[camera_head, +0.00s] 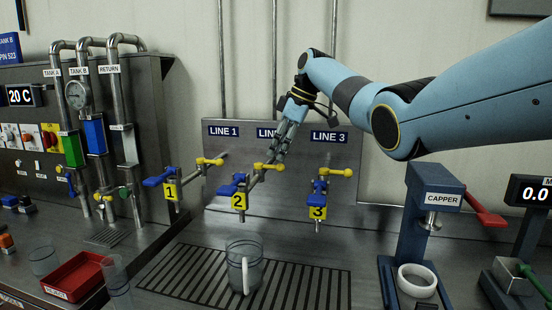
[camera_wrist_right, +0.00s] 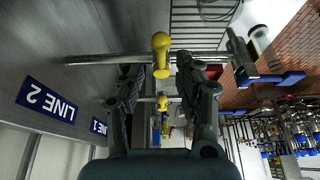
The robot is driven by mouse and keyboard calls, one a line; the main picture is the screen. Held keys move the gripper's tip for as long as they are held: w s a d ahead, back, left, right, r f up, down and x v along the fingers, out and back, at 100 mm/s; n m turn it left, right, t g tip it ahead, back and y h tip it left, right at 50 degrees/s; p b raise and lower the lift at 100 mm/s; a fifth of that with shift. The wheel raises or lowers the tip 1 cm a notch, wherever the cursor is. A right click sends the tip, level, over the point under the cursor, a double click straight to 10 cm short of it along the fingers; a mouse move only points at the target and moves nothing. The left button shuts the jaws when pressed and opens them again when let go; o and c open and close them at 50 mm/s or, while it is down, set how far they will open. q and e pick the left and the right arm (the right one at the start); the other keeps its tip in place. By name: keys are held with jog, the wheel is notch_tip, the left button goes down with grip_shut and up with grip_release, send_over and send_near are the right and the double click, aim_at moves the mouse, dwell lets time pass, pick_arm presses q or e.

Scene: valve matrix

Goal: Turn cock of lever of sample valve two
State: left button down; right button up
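Sample valve two (camera_head: 239,202) carries a yellow number 2 tag, under the partly covered middle line sign. It has a blue handle (camera_head: 231,187) at left and a yellow lever (camera_head: 268,166) at upper right. My right gripper (camera_head: 277,151) reaches down from above, its fingertips close to the yellow lever. In the right wrist view the yellow lever (camera_wrist_right: 161,58) shows between the two spread fingers (camera_wrist_right: 162,82), with a gap on either side; contact cannot be told. My left gripper is not in view.
Valve one (camera_head: 170,191) stands to the left and valve three (camera_head: 318,212) to the right, both with yellow levers. A clear beaker (camera_head: 244,267) stands on the drain grate (camera_head: 325,292) below. A capper (camera_head: 442,199) stands at right.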

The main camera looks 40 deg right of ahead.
jog(key=v, duration=0.8)
jog(key=shift+d+r, duration=0.25)
jog(key=shift+r, duration=0.05)
jog(key=shift+s+f, duration=0.1)
